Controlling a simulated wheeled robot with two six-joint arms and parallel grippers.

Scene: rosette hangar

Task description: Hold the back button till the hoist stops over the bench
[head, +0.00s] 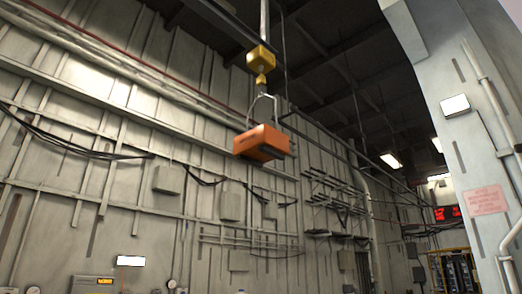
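The hoist (261,57), a yellow block with a hook, hangs from an overhead beam in the upper middle of the head view. An orange box-shaped load (262,143) hangs below it by a grey bail, high off the floor and slightly tilted in the picture. No bench, back button or button pendant can be made out. Neither of my grippers is in view.
A panelled grey wall with pipes, cables and boxes fills the left and middle. A pale column (468,150) with a pink sign (485,201) stands at right. A yellow-framed rack (454,270) and a red lit display (447,213) are at lower right.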

